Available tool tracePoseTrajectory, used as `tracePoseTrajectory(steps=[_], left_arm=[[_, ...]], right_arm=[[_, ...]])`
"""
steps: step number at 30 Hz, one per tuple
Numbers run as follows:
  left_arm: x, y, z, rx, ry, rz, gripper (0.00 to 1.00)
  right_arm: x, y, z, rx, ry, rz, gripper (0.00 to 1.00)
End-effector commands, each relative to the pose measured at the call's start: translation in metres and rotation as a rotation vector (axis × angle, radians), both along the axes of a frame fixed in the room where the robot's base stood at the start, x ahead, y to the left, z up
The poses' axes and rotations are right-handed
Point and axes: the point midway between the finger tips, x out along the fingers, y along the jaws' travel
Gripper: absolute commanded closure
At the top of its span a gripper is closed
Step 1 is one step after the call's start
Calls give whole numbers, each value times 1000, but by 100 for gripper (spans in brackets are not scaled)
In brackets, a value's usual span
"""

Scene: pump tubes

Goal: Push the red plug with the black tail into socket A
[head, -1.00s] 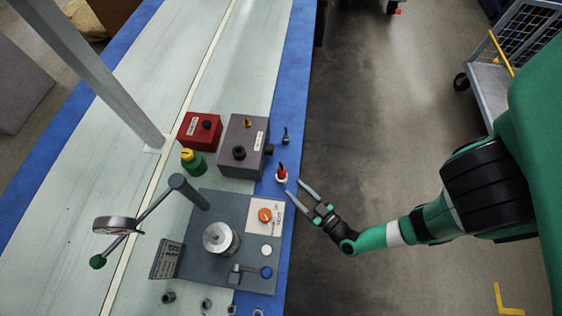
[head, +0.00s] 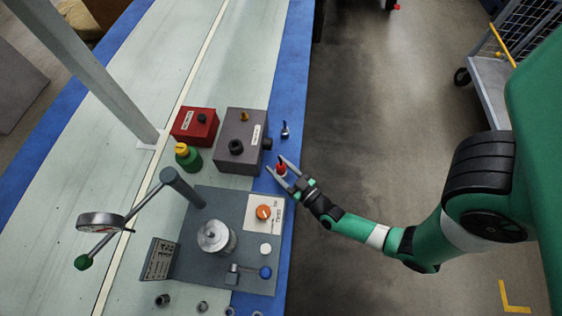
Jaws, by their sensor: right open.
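The red plug with the black tail (head: 281,169) stands upright on the blue edge strip of the table, its tail pointing up. My right gripper (head: 275,166) is open, with one finger on each side of the plug; I cannot tell whether they touch it. The grey box (head: 233,157) stands just left of the plug, with a black socket on top, a black fitting on its right side and a small white label too small to read. I cannot tell which opening is socket A. My left gripper is not in view.
A small grey plug (head: 285,130) stands behind the red one. A grey plate with a gauge, lever and knobs (head: 190,262) lies in front. Open floor is at right.

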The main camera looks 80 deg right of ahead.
Motion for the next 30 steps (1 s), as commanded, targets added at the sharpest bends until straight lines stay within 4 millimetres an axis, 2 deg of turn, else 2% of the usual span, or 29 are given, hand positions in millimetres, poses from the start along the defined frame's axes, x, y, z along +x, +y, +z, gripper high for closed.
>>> tracePoseTrajectory(steps=[1,4,11,20,30], left_arm=[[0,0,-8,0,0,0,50],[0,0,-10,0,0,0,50],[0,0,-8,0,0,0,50],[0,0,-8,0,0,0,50],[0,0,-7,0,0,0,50]], right_arm=[[8,-5,-3,0,-4,-3,46],[17,-10,-2,1,-3,-1,46],[19,-11,-1,1,0,1,46],[19,-11,-1,1,0,1,100],[19,-11,1,1,-1,1,100]])
